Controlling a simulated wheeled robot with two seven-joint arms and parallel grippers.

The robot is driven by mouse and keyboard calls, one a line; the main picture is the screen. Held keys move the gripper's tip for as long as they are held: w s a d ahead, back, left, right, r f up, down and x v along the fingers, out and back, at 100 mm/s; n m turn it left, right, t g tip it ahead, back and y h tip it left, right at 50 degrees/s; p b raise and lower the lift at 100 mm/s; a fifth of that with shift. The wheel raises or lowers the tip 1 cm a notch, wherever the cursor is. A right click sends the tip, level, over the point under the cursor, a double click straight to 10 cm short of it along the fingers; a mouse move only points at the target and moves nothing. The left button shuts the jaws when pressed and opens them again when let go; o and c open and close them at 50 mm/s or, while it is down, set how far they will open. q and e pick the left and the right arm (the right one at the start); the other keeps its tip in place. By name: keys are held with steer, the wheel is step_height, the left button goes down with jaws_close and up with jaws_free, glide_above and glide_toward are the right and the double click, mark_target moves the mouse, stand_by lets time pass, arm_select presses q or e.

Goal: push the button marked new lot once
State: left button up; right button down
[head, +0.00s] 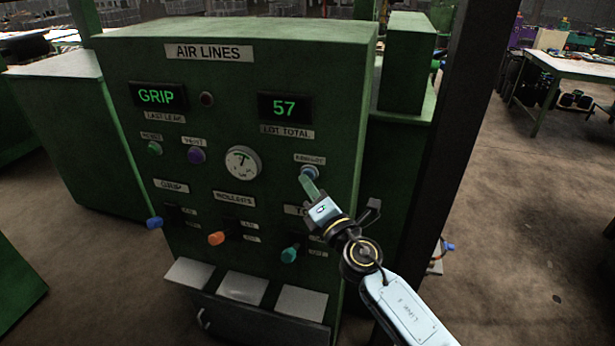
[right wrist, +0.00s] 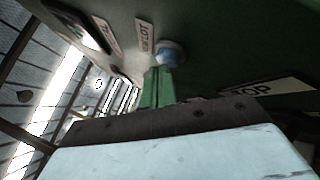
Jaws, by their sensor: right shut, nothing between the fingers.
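The new lot button (head: 309,171) is a round blue button on the right side of the green panel, under a small label. In the right wrist view the button (right wrist: 171,52) shows beside its label (right wrist: 146,36), which reads NEW LOT. My right gripper (head: 306,180) is shut and empty, its green fingers pointing at the button. In the right wrist view the fingertips (right wrist: 158,70) are right at the button's edge; I cannot tell whether they touch it. The lot total display (head: 285,108) reads 57. My left gripper is not in view.
A dark post (head: 462,130) stands to the right. Open floor lies further right.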

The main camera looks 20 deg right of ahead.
steer(key=shift+w, duration=0.1)
stand_by(0.4)
steer(key=shift+s+a, duration=0.4)
steer(key=shift+s, duration=0.25)
steer(key=s+a, duration=0.1)
steer(key=s, duration=0.1)
steer(key=s+a, duration=0.1)
steer(key=s, duration=0.1)
steer(key=shift+a+p, duration=0.4)
stand_by(0.5)
